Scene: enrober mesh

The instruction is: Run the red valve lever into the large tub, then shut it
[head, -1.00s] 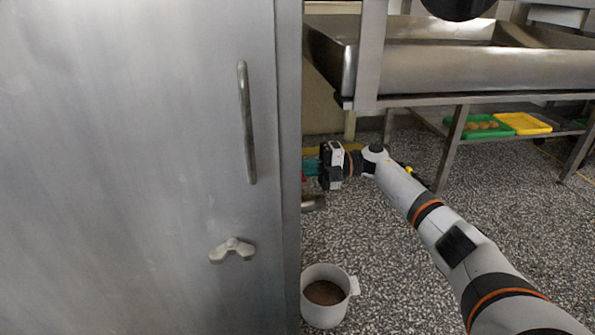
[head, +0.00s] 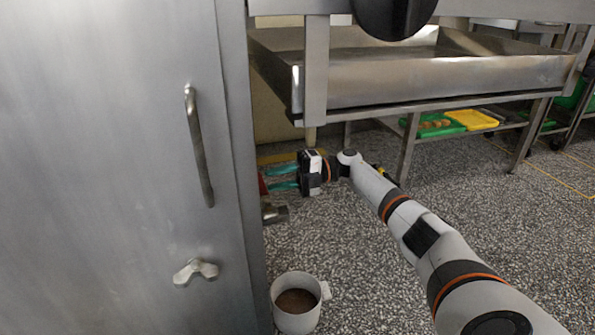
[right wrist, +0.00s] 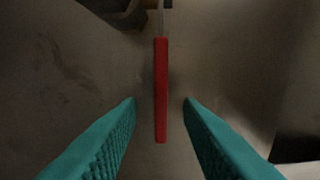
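The red valve lever (right wrist: 161,92) stands upright in the right wrist view, between the two teal fingers and apart from both. In the head view only a small red part of it (head: 263,185) shows past the cabinet's edge. My right gripper (head: 270,179) is open around the lever's end; its fingers also show in the right wrist view (right wrist: 160,115). A metal outlet pipe (head: 274,213) sticks out below the gripper. The large white tub (head: 296,306) stands on the floor below the pipe, with brown contents in it. My left gripper is not in view.
A tall steel cabinet (head: 120,120) with a handle (head: 198,145) and a latch (head: 195,271) fills the left and hides much around the lever. A steel trough (head: 430,78) stands behind. Green and yellow trays (head: 472,120) lie on its lower shelf.

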